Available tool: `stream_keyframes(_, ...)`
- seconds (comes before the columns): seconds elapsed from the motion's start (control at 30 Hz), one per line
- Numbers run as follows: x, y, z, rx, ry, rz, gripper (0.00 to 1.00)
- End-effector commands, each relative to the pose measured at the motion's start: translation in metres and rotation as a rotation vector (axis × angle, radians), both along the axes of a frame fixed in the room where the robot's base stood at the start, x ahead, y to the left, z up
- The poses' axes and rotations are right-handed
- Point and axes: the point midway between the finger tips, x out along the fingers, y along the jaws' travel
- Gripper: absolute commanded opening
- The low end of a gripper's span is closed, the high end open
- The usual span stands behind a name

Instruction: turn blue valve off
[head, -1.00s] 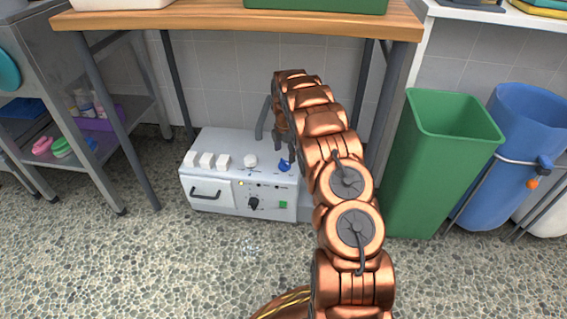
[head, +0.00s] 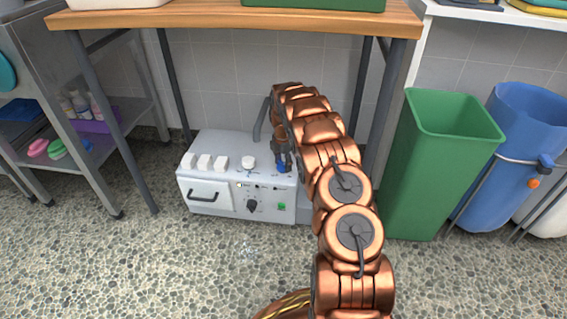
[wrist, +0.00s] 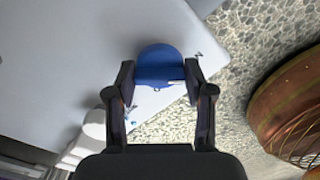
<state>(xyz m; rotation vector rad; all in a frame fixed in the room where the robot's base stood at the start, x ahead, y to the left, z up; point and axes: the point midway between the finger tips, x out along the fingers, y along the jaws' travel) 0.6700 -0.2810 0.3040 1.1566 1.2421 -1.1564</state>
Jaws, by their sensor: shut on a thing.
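The blue valve (head: 281,168) is a small blue knob on the top of a white machine (head: 215,150), near its right front corner. In the wrist view the blue valve (wrist: 160,64) sits between the two fingertips. My gripper (head: 281,160) reaches down over the valve from above, and in the wrist view my gripper (wrist: 158,78) is shut on it with a finger on each side. Part of the valve is hidden by the fingers in the head view.
The machine stands on the pebbled floor under a wooden table (head: 220,18). A white knob (head: 248,162) and several white blocks are left of the valve. A green bin (head: 440,170) stands right of my arm. The floor in front is clear.

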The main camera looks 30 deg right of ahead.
Motion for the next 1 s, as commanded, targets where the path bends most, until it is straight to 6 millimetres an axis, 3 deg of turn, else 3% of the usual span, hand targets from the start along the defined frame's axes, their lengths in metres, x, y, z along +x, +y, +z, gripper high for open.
stream_keyframes(0.2,0.0000,0.0001,0.0001,0.000,0.000,0.000,0.18)
stream_keyframes(0.57,-0.0006,0.0003,0.0038,0.001,0.002,-0.073,0.18)
stream_keyframes(1.0,-0.0009,0.0011,0.0055,0.001,0.004,-0.431,0.18)
